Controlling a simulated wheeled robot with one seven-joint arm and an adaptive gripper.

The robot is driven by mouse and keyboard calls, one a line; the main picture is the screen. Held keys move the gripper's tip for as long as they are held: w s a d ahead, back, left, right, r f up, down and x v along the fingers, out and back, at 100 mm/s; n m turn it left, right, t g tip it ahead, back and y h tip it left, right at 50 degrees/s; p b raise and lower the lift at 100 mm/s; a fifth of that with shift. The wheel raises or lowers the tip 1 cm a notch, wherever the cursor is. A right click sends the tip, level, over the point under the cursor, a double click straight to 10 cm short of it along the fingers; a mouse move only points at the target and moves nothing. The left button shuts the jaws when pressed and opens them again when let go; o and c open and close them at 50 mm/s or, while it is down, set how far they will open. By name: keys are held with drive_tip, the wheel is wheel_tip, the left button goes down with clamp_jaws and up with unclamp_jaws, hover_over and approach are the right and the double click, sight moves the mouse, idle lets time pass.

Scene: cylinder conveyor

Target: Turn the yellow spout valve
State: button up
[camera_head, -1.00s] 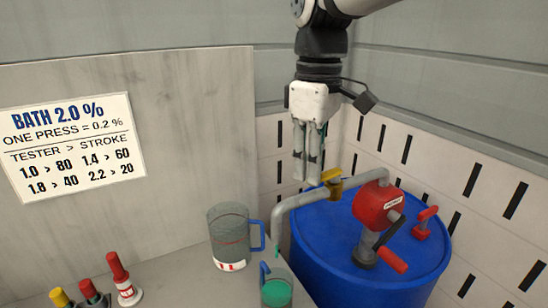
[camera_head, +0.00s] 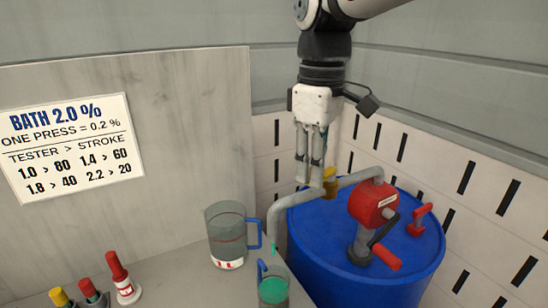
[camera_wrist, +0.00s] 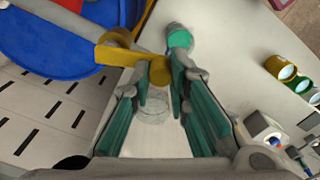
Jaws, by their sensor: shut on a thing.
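The yellow spout valve (camera_head: 330,180) sits on the grey spout pipe (camera_head: 290,203), above the blue drum. My gripper (camera_head: 313,180) points down at the valve, which is partly behind the fingers. In the wrist view, the fingertips (camera_wrist: 160,80) close around the rounded end of the yellow valve handle (camera_wrist: 115,55). A small jug with green liquid (camera_head: 272,291) stands under the spout's open end. A thin green streak (camera_head: 274,248) shows at the spout's mouth. The green liquid also shows in the wrist view (camera_wrist: 179,39).
A larger clear jug (camera_head: 227,240) with a blue handle stands left of the spout. The blue drum (camera_head: 310,245) carries a red pump (camera_head: 372,203) with a crank. Red- and yellow-topped items (camera_head: 118,272) stand at the lower left. A sign (camera_head: 70,148) hangs behind.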

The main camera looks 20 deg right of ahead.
drive_tip(key=shift+s+d+f, duration=0.15)
drive_tip(key=shift+d+f, duration=0.1)
drive_tip(key=shift+d, duration=0.05)
drive_tip(key=shift+s+d+p, duration=0.3)
drive_tip(key=shift+s+d, duration=0.05)
drive_tip(key=shift+s, duration=0.1)
drive_tip(key=shift+s+d, duration=0.25)
drive_tip(key=shift+d, duration=0.05)
drive_tip(key=shift+s+d, duration=0.2)
drive_tip(key=shift+d, duration=0.05)
drive_tip(key=shift+o, duration=0.3)
drive_tip(key=shift+d, duration=0.15)
drive_tip(key=shift+o, duration=0.2)
drive_tip(key=shift+s+d+p, duration=0.25)
drive_tip(key=shift+d+p, duration=0.1)
drive_tip(key=shift+d, duration=0.15)
drive_tip(key=shift+o, duration=0.2)
drive_tip(key=shift+s+d, duration=0.1)
drive_tip(key=shift+d, duration=0.05)
